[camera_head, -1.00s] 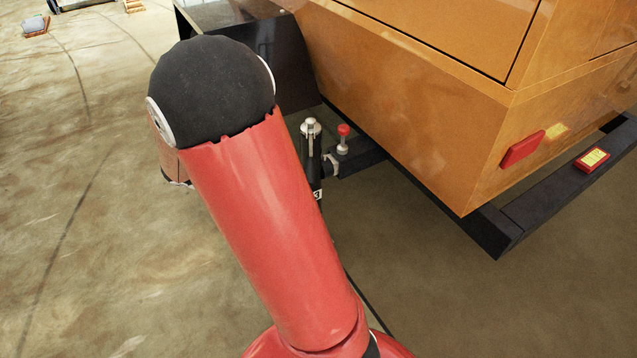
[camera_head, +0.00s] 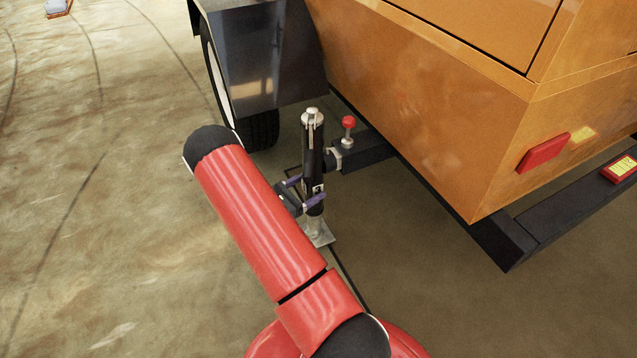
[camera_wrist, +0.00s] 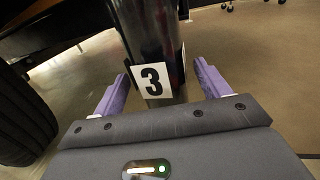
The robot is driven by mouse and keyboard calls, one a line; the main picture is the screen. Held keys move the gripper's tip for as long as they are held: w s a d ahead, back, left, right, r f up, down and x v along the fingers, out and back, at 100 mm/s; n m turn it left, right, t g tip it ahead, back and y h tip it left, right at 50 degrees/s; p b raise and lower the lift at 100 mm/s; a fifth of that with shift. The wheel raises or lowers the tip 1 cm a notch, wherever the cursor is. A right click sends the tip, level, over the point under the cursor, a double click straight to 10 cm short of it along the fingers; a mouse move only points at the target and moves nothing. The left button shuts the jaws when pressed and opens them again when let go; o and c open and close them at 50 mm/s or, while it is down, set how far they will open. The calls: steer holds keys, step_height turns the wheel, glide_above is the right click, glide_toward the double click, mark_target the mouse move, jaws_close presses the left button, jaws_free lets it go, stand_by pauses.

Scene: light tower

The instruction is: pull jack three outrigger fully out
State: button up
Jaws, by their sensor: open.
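Jack three is a black upright post (camera_head: 313,150) with a silver top cap, at the corner of the orange trailer in the head view. Its foot plate (camera_head: 320,234) is at the ground. The dark outrigger beam (camera_head: 368,154) runs from the jack to under the trailer, with a short length showing. A red-knobbed pin (camera_head: 348,123) stands upright on the bracket by the beam. My gripper (camera_head: 303,191) is open, its purple fingers on either side of the jack post. In the wrist view the post (camera_wrist: 152,35) with its "3" label (camera_wrist: 152,80) stands between the fingers; contact is unclear.
The orange trailer body (camera_head: 440,110) is close on the right, above a dark frame rail (camera_head: 510,235). A dark fender (camera_head: 265,60) and wheel (camera_head: 262,130) are just behind the jack. Open floor (camera_head: 100,200) lies to the left.

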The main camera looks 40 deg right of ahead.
steer(key=shift+s+d, duration=0.1)
steer(key=shift+d, duration=1.8)
